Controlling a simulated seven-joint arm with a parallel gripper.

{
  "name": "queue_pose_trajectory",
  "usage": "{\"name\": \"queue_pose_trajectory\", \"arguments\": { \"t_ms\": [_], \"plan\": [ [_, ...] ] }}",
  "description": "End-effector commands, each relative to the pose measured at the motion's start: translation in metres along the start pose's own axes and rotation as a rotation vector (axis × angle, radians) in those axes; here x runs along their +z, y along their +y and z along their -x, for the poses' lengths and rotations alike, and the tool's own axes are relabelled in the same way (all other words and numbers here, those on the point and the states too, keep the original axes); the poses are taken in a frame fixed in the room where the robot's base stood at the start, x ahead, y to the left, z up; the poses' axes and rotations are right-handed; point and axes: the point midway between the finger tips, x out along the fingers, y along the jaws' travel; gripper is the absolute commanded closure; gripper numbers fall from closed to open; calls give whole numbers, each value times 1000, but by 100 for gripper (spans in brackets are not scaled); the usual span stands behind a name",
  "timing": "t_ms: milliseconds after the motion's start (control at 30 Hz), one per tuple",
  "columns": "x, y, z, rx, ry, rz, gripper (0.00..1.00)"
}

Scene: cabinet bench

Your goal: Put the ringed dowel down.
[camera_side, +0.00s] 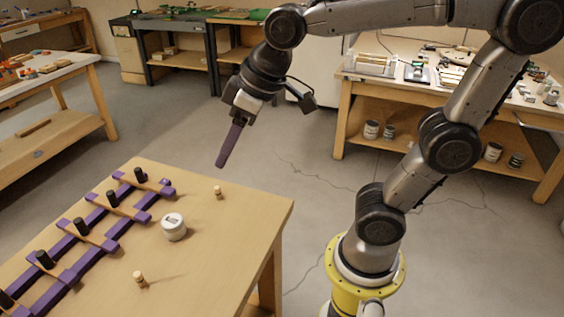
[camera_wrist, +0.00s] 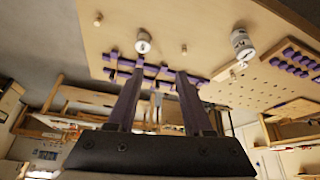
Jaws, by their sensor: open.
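My gripper (camera_side: 221,164) has long purple fingers and hangs in the air beyond the far edge of the bench in the side view. In the wrist view its two fingers (camera_wrist: 160,72) stand apart with nothing between them. A small pale dowel (camera_side: 218,193) stands upright near the bench's far right corner. Another small dowel (camera_side: 139,279) stands nearer the front. Both are apart from my gripper. They are too small to tell surely which one is ringed. Small dowels also show in the wrist view (camera_wrist: 184,48).
A white round can (camera_side: 174,227) stands on the wooden bench (camera_side: 240,215) between the dowels. A purple rack (camera_side: 92,248) with several black pegs lies along the left. Bare wood lies around the can. Other benches stand farther back.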

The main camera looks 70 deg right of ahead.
Motion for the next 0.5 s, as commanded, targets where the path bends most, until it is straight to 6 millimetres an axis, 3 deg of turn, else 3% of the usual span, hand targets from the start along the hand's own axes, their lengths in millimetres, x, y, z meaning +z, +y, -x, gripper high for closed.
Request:
{"name": "queue_pose_trajectory", "arguments": {
  "t_ms": [33,200,333,500],
  "plan": [
    [26,9,7,22,10,-43,49],
    [89,22,12,75,22,-152,49],
    [116,25,10,98,26,-196,49],
    [125,26,9,106,26,-214,49]
  ]
}}
